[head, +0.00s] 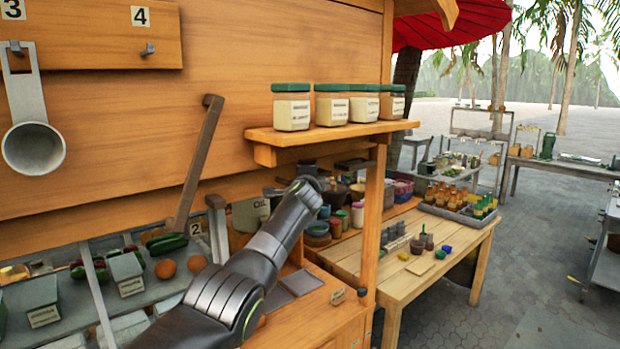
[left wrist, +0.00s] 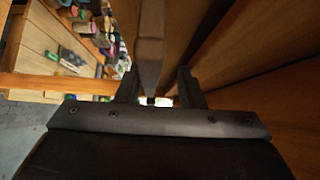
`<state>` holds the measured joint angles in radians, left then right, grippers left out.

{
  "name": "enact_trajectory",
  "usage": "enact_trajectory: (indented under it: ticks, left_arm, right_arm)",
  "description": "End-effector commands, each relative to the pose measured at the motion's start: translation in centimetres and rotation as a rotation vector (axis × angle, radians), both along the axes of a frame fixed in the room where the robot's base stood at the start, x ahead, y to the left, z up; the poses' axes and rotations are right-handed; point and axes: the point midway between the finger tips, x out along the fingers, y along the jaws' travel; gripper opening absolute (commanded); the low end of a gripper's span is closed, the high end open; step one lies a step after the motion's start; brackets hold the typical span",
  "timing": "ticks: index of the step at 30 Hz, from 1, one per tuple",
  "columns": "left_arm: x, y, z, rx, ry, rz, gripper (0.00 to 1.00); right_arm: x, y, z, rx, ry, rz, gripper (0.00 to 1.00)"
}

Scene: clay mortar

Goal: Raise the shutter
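A large orange wooden panel (head: 200,60), which I take to be the shutter, fills the upper left of the head view. A grey-brown bar (head: 197,160) slants down across its lower edge. My left arm rises from the bottom of the head view, and its gripper cannot be made out clearly there. In the left wrist view my left gripper (left wrist: 158,88) has its two fingers apart. A grey bar (left wrist: 150,45) shows between them, with a gap on its right; contact cannot be told. Wood surfaces stand close on the right there. My right gripper is not in view.
A shelf (head: 350,130) with several green-lidded jars (head: 291,107) juts out right of the panel. A ladle (head: 33,145) hangs at left. Produce trays lie below the panel. A wooden table (head: 450,255) with bottles stands at right, with open paving beyond.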

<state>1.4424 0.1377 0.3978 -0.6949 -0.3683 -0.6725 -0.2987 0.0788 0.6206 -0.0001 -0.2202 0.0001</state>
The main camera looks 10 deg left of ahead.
Motion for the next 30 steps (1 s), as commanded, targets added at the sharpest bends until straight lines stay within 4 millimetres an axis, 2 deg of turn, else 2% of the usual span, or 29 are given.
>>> enact_trajectory:
  ticks: [14,25,30]
  left_arm:
    - [-0.7,-0.1,-0.4,-0.004,0.001,0.006,0.35]
    - [-2.9,-0.4,-0.6,-0.003,0.007,0.001,0.35]
    - [-4.2,-0.6,-0.7,-0.004,0.005,0.001,0.35]
  right_arm:
    - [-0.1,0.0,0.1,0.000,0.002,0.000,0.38]
    - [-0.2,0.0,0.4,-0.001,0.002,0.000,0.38]
    - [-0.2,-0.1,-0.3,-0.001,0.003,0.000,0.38]
